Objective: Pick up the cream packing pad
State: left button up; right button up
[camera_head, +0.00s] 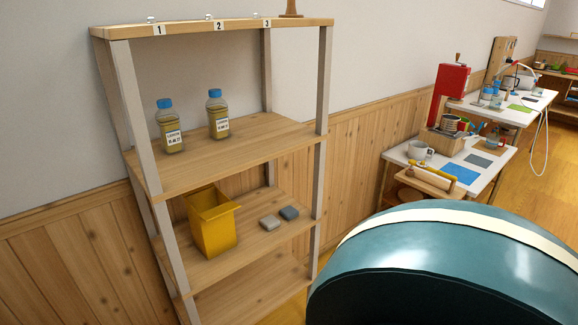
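Two small pads lie side by side on the middle shelf board of the wooden rack. The paler, light grey-beige one (269,222) looks closest to a cream packing pad, though its exact colour is hard to tell. The other pad (289,213) is darker blue-grey and lies just to its right and slightly behind. Neither of my grippers shows in the head view.
A yellow open box (212,225) stands on the same board, left of the pads. Two blue-capped jars (170,128) (218,116) stand on the board above. Rack posts (321,130) flank the boards. White worktables (478,168) with tools stand to the right.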

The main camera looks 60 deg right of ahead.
aim_at(269, 223)
jog(key=z, duration=1.65)
jog(key=i+l+u, duration=0.15)
jog(key=l, duration=0.7)
jog(key=i+l+u, duration=0.15)
jog(key=l, duration=0.7)
jog(key=l+u, duration=0.15)
jog(key=l, duration=0.7)
